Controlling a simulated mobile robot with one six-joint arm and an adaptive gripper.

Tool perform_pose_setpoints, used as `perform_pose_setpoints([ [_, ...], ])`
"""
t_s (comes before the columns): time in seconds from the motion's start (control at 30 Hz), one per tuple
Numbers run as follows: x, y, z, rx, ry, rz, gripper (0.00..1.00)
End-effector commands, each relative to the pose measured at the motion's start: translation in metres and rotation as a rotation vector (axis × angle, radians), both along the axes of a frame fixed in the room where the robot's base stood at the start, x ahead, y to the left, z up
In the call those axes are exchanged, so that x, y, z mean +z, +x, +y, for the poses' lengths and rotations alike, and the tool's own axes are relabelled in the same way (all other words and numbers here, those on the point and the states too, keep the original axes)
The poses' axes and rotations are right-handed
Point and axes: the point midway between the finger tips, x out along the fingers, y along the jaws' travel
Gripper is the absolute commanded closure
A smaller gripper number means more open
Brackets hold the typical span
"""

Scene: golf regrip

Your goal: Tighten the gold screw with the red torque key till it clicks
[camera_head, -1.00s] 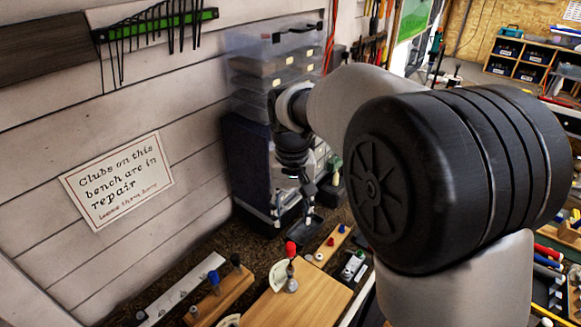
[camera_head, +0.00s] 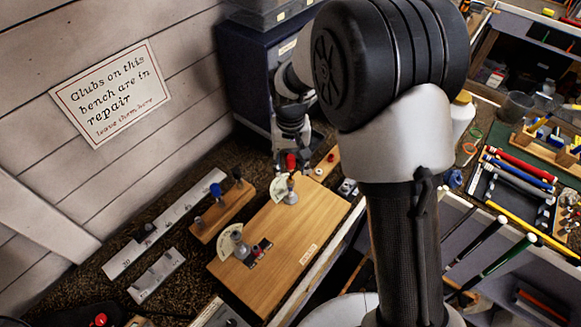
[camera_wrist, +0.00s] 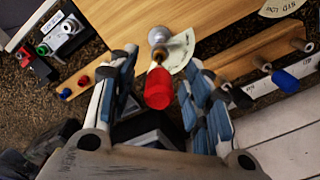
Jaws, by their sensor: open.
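The red torque key (camera_head: 291,162) stands upright on the wooden board, and its red handle also shows in the wrist view (camera_wrist: 160,90). Below the handle is a gold-coloured part (camera_wrist: 173,55) beside a round grey metal piece (camera_wrist: 159,36); I cannot tell whether the gold is the screw or the key's shaft. A pale dial plate (camera_head: 279,187) lies under it. My gripper (camera_wrist: 163,65) is open, its blue-padded fingers on either side of the red handle, with a gap showing on both sides. In the head view my gripper (camera_head: 288,150) is just above the key.
The wooden board (camera_head: 305,225) carries a second grey post with a dial (camera_head: 240,245) nearer the front. A wooden rack (camera_head: 222,212) with blue and dark keys stands left of it. A small wooden block with red and blue pieces (camera_wrist: 78,82) and a metal tool lie opposite.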

Motion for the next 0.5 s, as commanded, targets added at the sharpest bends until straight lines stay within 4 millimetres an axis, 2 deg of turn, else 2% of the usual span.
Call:
perform_pose_setpoints([
  [0.2,-0.018,0.0,0.0,0.0,0.0,0.001,0.55],
  [0.5,-0.019,0.0,0.0,0.0,0.0,0.0,0.55],
])
